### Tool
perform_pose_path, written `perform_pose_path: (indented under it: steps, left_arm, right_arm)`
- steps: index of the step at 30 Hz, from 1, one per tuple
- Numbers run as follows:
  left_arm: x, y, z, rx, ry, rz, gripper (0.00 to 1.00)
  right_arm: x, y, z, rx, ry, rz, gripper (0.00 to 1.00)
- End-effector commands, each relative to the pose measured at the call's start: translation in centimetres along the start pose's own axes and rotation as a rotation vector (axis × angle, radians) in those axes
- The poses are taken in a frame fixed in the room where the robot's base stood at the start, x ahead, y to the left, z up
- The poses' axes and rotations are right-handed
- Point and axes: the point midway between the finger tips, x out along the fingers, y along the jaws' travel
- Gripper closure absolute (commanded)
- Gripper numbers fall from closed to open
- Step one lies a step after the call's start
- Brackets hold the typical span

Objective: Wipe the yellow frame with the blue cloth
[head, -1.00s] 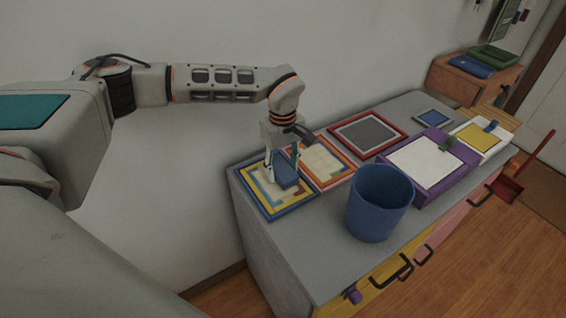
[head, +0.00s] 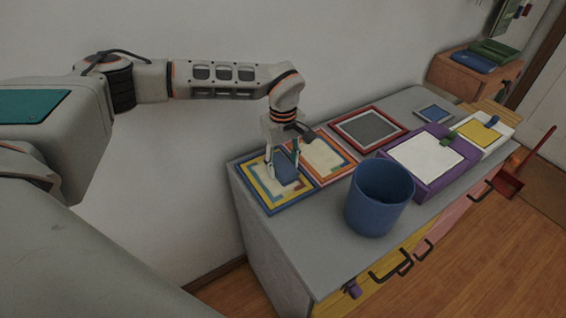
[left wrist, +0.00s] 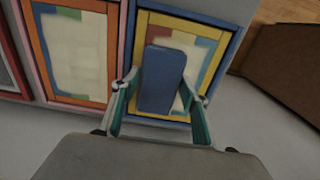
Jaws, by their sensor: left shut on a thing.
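The yellow frame (head: 253,177) lies flat at the left end of the grey cabinet top. It has a blue outer rim and a yellow inner border around a pale panel with coloured patches; it also shows in the left wrist view (left wrist: 202,32). My left gripper (head: 283,170) points down over this frame and is shut on the blue cloth (head: 286,170), a small block-like piece. In the left wrist view the cloth (left wrist: 161,80) sits between the fingers, over the frame's panel and lower border. I cannot tell if it touches the frame. My right gripper is not in view.
An orange frame (head: 343,175) lies close beside the yellow one, with a red frame (head: 395,138) beyond. A blue bin (head: 375,210) stands near the front edge. A purple box (head: 430,185) and a yellow-centred white frame (head: 503,148) lie right. The wall runs behind.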

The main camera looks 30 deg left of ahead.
Motion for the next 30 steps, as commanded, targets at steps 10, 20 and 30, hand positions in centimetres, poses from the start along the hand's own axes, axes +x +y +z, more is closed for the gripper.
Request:
perform_pose_path:
  steps: [10,20,30]
  left_arm:
    - [0.7,0.0,0.0,0.000,0.000,-0.001,0.74]
    - [0.5,0.0,-1.1,-0.003,0.000,0.000,0.74]
    - [0.3,0.0,-1.8,0.001,0.000,0.000,0.74]
  right_arm:
    - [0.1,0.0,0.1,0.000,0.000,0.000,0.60]
    - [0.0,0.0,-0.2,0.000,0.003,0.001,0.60]
    - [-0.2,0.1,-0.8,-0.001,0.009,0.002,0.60]
